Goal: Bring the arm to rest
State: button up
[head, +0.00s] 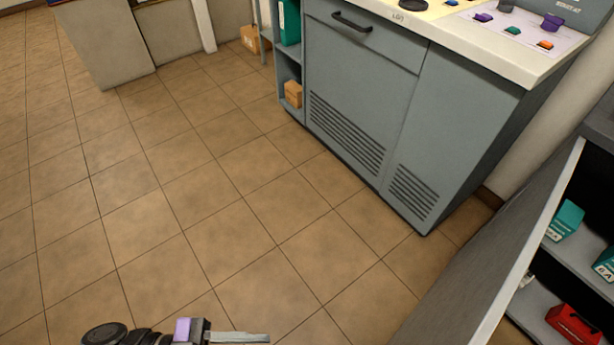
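My gripper (262,338) shows at the bottom edge of the head view, above the tiled floor. Its pale grey finger part points right, and a black wrist with a purple patch is at its left. I see it from the side as one thin bar, cut close to the picture's edge, so I cannot tell whether it is open or shut. I see nothing held at its tip. The rest of my arm is mostly out of the picture.
A grey-blue cabinet (370,85) with a pale worktop (478,40) stands at upper right, small coloured blocks on top. A shelf unit (530,240) with teal boxes (566,220) and a red item (572,325) is at right. The brown tiled floor (150,200) is clear.

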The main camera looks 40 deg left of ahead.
jog(key=w+d+f+m+y, duration=0.1)
jog(key=w+f+y, duration=0.1)
jog(key=w+f, duration=0.2)
jog(key=s+d+f+y, duration=0.1)
jog(key=d+f+y, duration=0.3)
jog(key=d, duration=0.8)
jog(key=s+d+r+n+t+y, duration=0.1)
jog(key=d+r+n+y, duration=0.2)
jog(key=d, duration=0.6)
jog(key=s+d+r+n, duration=0.2)
jog(key=d+r, duration=0.2)
jog(key=d, duration=0.5)
notch_tip(320, 180, up, 23)
jog(key=w+d+n+t+y+p, duration=0.1)
jog(key=d+n+y+p, duration=0.2)
jog(key=p, duration=1.2)
jog(key=shift+w+f+n+y, duration=0.25)
jog(key=shift+n+y, duration=0.15)
jog(key=shift+n, duration=0.6)
